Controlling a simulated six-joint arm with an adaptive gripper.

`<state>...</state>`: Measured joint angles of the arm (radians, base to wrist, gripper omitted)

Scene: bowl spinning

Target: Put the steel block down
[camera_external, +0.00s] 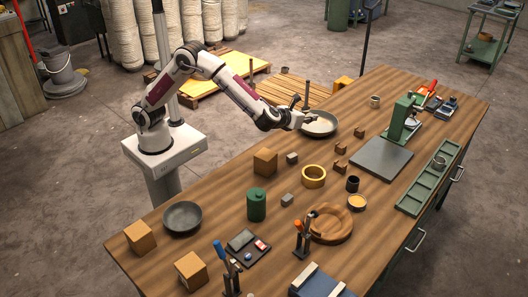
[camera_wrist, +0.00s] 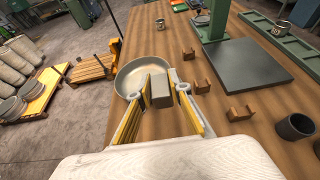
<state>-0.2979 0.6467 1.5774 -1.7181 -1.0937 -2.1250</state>
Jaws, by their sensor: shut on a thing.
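My gripper (camera_wrist: 160,86) is shut on a grey steel block (camera_wrist: 161,97), which sits between its two fingertips in the wrist view. In the external view my gripper (camera_external: 310,118) is at the near-left rim of a shallow pale metal bowl (camera_external: 322,124); the held block is too small to make out there. In the wrist view the bowl (camera_wrist: 133,75) lies just beyond and left of the fingertips, partly hidden by them. I cannot tell how high the block is above the table or bowl.
Two other small grey blocks (camera_external: 292,158) (camera_external: 287,200) lie on the wooden table (camera_external: 235,175). Small brown wooden rests (camera_wrist: 203,86) stand right of my gripper. A dark plate (camera_external: 382,157) with a green stand (camera_external: 402,118) is farther right. A brown box (camera_external: 265,161) stands nearer the camera.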

